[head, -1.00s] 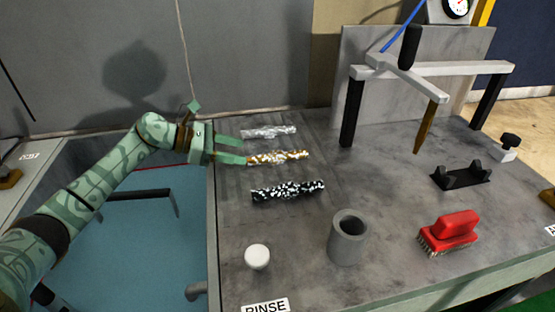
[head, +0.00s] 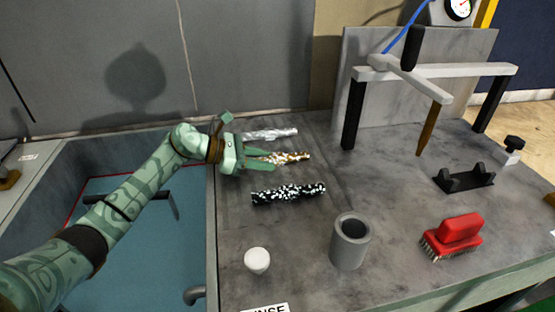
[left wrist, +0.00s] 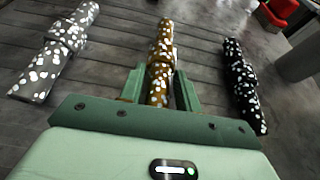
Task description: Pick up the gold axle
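The gold axle (head: 292,157), gold with white specks, lies on the grey bench between a silver axle (head: 270,134) and a black axle (head: 288,194). In the left wrist view the gold axle (left wrist: 161,62) runs away from me, its near end between the two fingers. My left gripper (head: 272,160) is open, with one finger on each side of the axle and a visible gap on both sides. The silver axle (left wrist: 55,55) is at the left and the black axle (left wrist: 242,85) at the right of that view. My right gripper is not in view.
A grey cup (head: 349,242), a white knob (head: 257,260) and a red brush (head: 453,236) stand on the front of the bench. A black cradle (head: 464,180) and a white frame (head: 430,70) are to the right. A blue basin (head: 130,240) lies left.

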